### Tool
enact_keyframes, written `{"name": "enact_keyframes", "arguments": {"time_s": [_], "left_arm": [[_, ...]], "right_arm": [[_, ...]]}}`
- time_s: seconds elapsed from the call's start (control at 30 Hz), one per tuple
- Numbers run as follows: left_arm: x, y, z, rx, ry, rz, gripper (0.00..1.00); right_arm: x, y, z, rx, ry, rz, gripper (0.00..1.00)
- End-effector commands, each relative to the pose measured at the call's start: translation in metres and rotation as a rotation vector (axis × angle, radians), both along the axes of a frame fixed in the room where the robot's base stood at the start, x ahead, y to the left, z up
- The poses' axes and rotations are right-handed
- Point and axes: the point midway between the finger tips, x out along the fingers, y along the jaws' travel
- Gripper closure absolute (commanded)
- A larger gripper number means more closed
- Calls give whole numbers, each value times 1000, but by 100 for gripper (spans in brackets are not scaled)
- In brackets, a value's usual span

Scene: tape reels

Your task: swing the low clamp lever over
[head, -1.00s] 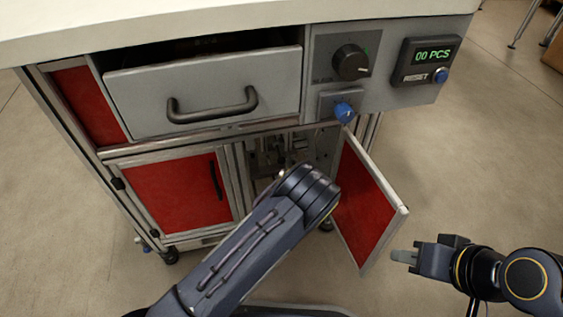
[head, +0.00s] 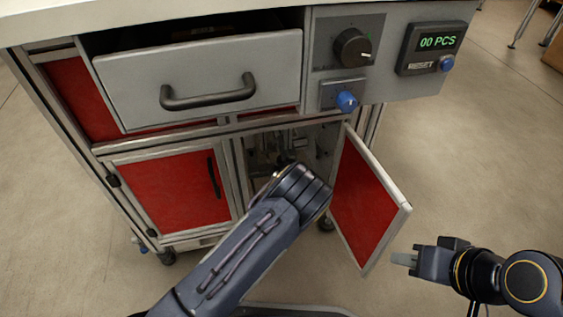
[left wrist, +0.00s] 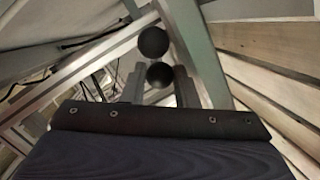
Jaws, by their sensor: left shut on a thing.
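In the left wrist view two round black knobs show, one (left wrist: 153,42) beyond the other (left wrist: 160,75). The fingers of my left gripper (left wrist: 158,86) are shut on the nearer knob, one finger on each side. The farther knob is just past the fingertips. The lever arms behind the knobs are hard to make out, and I cannot tell from this view which lever is the low one. In the head view my left wrist hides this gripper inside the open cabinet bay (head: 262,150). My right gripper (head: 403,259) is outside, right of the open door, with nothing visible in it.
The red door (head: 365,200) stands open right of my left arm. A closed red door (head: 165,195) is left of the bay. Above are a partly open drawer (head: 130,85), a black dial (head: 353,47), a blue knob (head: 347,101) and a counter display (head: 433,45).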

Motion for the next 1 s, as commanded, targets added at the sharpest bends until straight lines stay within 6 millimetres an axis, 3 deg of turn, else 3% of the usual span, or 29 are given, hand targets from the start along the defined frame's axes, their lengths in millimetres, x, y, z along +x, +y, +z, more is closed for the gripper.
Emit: {"name": "enact_keyframes", "arguments": {"time_s": [0.77,0.8,0.97,1.0], "left_arm": [[0,0,-12,39,-119,1,100],[0,0,-12,39,-119,1,72],[0,0,-12,39,-119,1,52],[0,0,-12,39,-119,1,52]], "right_arm": [[0,0,0,0,0,0,74],[0,0,0,0,0,0,74],[0,0,0,0,0,0,74],[0,0,0,0,0,0,74]]}}
